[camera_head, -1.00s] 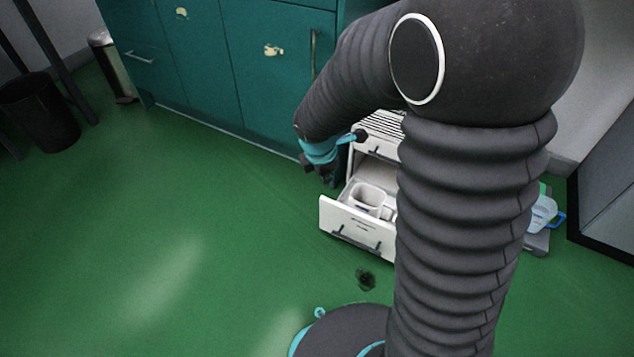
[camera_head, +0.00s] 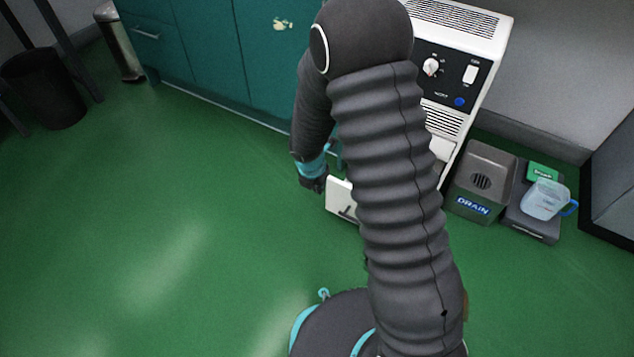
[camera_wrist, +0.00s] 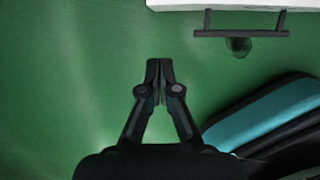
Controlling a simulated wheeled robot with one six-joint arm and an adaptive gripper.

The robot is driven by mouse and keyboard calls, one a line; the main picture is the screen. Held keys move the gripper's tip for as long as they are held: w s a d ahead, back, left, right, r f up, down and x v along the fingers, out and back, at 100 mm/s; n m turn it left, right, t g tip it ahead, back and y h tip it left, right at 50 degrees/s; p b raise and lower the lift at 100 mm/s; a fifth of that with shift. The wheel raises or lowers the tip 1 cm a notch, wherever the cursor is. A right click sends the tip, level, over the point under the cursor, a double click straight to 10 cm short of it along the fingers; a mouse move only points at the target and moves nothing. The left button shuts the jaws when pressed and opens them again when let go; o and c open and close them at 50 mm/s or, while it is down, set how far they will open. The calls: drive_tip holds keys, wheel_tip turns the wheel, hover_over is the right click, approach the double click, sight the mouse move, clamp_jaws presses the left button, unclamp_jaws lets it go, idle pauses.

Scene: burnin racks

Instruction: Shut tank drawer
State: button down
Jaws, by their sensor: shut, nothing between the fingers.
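The tank drawer (camera_head: 341,198) is a white drawer low on the front of a white machine (camera_head: 465,30). In the head view only the left end of its front shows; my arm hides the rest, so I cannot tell how far out it is. In the wrist view its white front edge (camera_wrist: 170,4) and dark bar handle (camera_wrist: 240,33) are at the top right. My gripper (camera_wrist: 160,64) is shut and empty over the green floor, apart from the handle, below and left of it in that view. In the head view my gripper (camera_head: 314,184) is just left of the drawer front.
A grey DRAIN box (camera_head: 482,180) and a stand with a clear blue-handled jug (camera_head: 545,199) are right of the machine. Teal cabinets (camera_head: 210,50) stand behind. A black bin (camera_head: 42,88) is at the far left. The floor at left is clear.

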drive_tip(key=shift+w+d+f, duration=0.6)
drive_tip(key=shift+w+d, duration=0.1)
drive_tip(key=shift+w, duration=0.25)
drive_tip(key=shift+w+d+f, duration=0.6)
drive_tip(key=shift+w+d, duration=0.05)
drive_tip(key=shift+w, duration=0.25)
